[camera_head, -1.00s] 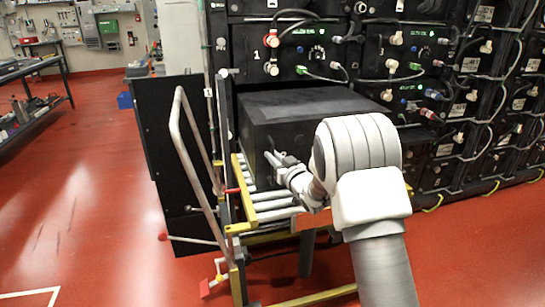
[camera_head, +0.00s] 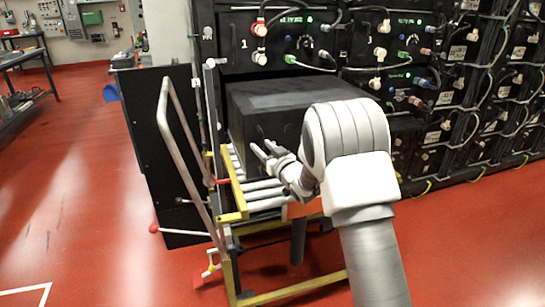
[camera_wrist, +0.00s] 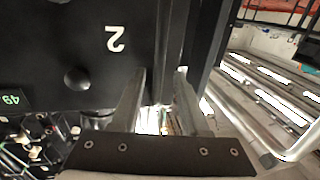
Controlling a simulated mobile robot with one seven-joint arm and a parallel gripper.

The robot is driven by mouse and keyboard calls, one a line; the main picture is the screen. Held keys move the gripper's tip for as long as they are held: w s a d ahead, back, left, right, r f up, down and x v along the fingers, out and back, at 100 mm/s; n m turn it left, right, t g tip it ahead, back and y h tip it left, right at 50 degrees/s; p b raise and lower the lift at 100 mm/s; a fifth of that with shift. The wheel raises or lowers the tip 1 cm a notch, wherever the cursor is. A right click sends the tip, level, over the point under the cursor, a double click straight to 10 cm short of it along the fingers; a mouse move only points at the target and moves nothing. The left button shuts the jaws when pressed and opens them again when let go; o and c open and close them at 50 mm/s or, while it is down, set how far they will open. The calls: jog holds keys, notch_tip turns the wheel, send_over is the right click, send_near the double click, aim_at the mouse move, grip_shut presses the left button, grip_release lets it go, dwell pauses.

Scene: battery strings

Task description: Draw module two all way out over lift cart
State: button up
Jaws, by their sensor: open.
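Module two (camera_head: 290,92), a large black box, sits drawn out of the rack over the lift cart (camera_head: 238,213) and its grey rollers. Its rear end is partly hidden by my arm. In the wrist view its black front face (camera_wrist: 60,40) bears an upside-down "2" and a round knob. My gripper (camera_head: 262,149) is open at the module's front face, fingers apart. In the wrist view the gripper (camera_wrist: 160,78) has its two fingers near the face's edge, by a grey upright bar. I cannot tell whether the fingers touch that bar.
The battery rack (camera_head: 400,40) with cables and connectors stands behind. The cart's grey push handle (camera_head: 178,130) and a black panel (camera_head: 150,170) are to the left. A workbench (camera_head: 30,60) stands far left. Red floor is clear at left and front.

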jog(key=p+v, duration=0.2)
jog(key=v, duration=1.5)
jog(key=shift+p, duration=0.35)
jog(key=shift+r, duration=0.1)
jog(key=s+d+r+m+g+h, duration=0.4)
jog(key=s+d+r+h, duration=0.4)
jog(key=s+r, duration=0.1)
jog(key=s+a+r+m+g, duration=0.1)
jog(key=s+g, duration=0.5)
jog(key=s, duration=1.7)
notch_tip(320, 180, up, 21)
jog(key=p, duration=2.1)
jog(key=shift+r+p, duration=0.25)
jog(key=shift+p, duration=0.1)
